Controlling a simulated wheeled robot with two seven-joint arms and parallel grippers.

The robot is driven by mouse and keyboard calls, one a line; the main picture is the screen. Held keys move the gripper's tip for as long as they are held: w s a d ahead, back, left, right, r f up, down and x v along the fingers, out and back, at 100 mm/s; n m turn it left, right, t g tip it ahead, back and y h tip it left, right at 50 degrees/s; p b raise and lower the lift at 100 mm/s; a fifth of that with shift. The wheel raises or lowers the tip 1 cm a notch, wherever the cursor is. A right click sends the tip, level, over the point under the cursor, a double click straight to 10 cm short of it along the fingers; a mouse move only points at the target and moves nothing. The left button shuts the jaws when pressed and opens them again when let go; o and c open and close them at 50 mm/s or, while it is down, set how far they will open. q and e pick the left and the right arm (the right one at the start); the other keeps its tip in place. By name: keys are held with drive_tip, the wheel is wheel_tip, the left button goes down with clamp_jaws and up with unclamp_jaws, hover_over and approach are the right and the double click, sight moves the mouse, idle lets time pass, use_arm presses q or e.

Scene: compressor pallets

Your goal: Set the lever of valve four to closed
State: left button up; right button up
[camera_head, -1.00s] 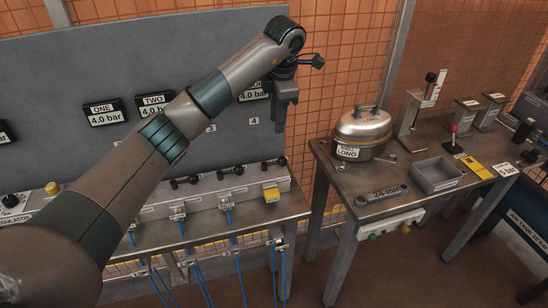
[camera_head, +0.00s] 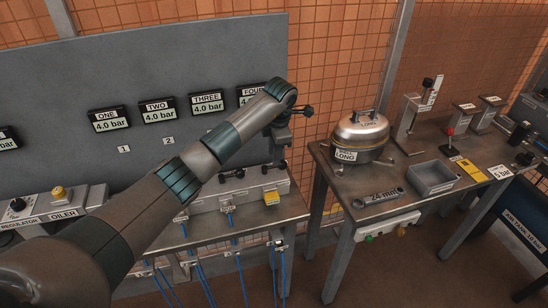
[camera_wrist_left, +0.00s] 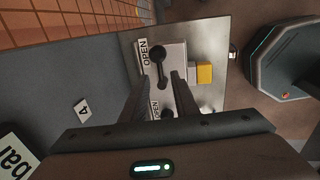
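The valve four lever is black, at the far right end of the grey valve block (camera_head: 240,194). In the left wrist view this lever (camera_wrist_left: 160,62) lies along the block, its large round end beside an OPEN label (camera_wrist_left: 143,52). My left gripper (camera_head: 281,150) points down just above that end of the block, partly covering the lever in the head view. In the left wrist view its two fingers (camera_wrist_left: 160,80) are apart with nothing gripped, and the lever shows between and beyond their tips. My right gripper is not in view.
The grey panel (camera_head: 120,70) with pressure displays (camera_head: 207,102) stands behind the block. A yellow block (camera_head: 271,197) sits at the block's front right. Blue hoses hang below.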

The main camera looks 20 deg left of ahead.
use_arm(q)
drive_tip(key=shift+w+a+f+p, duration=0.1)
drive_tip(key=shift+f+p, duration=0.05)
drive_tip(key=shift+f, duration=0.6)
drive_tip(key=shift+w+a+f+p, duration=0.1)
drive_tip(key=shift+w+f+p, duration=0.1)
drive_tip(key=shift+f, duration=0.55)
drive_tip(key=shift+w+f+p, duration=0.1)
drive_tip(key=shift+f+p, duration=0.05)
drive_tip(key=shift+f, duration=0.6)
clamp_jaws()
drive_tip(key=shift+r, duration=0.1)
